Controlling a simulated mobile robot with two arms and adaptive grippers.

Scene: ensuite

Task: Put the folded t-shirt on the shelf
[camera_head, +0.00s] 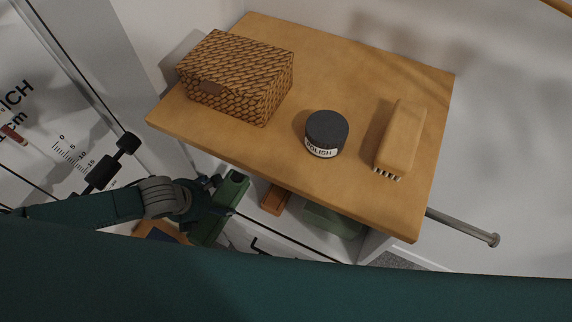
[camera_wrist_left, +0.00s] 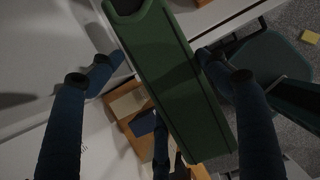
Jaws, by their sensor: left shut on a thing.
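The folded t-shirt is dark green and slab-like. It shows in the head view (camera_head: 208,229), low on the left in front of the shelf unit, and fills the middle of the wrist view (camera_wrist_left: 178,85), tilted. My left gripper (camera_head: 221,190) is shut on it; its blue fingers (camera_wrist_left: 158,68) stand on either side in the wrist view. The white shelf (camera_head: 257,240) lies beneath a wooden top, which hides much of it. An orange-brown item (camera_head: 276,199) and a green item (camera_head: 333,219) are in there. My right gripper is not in view.
The wooden top (camera_head: 265,150) carries a woven box (camera_head: 238,78), a polish tin (camera_head: 326,134) and a brush (camera_head: 401,138). A metal rod (camera_head: 465,228) sticks out at right. A wooden tray (camera_wrist_left: 122,128) with dark and pale items lies below.

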